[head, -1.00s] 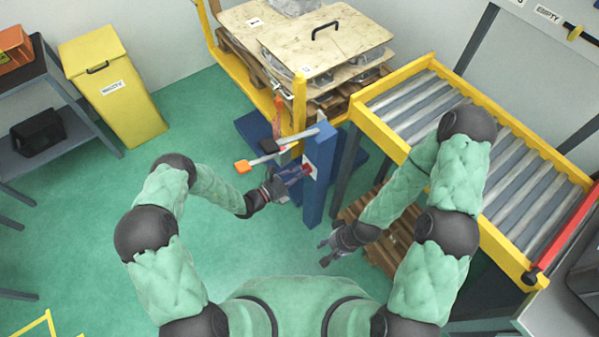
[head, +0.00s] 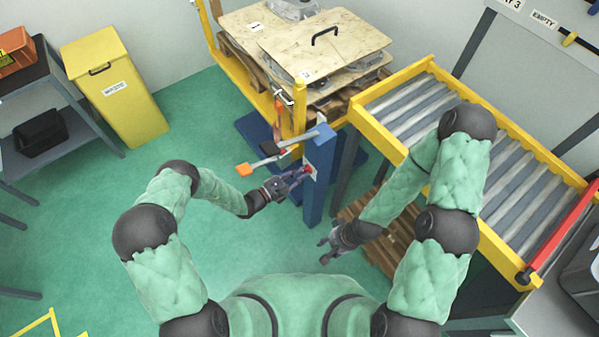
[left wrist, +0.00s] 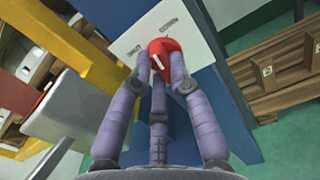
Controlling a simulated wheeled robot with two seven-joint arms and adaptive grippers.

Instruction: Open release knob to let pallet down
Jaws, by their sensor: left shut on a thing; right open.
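The release knob (left wrist: 163,50) is red with a white mark and sits on a white plate (left wrist: 190,28) on a blue post. My left gripper (left wrist: 160,75) is shut on the knob, with its purple fingers around it. In the head view the left gripper (head: 303,173) reaches the plate on the post (head: 316,195), and its fingers cover most of the knob. The pallet (head: 245,62) is wooden and stands behind the post under stacked plywood boards (head: 320,60). My right gripper (head: 327,247) is open and empty, low in front of the roller conveyor.
A yellow frame (head: 299,110) stands by the pallet. The roller conveyor (head: 425,103) is at the right, with wooden pallets (head: 385,240) below.

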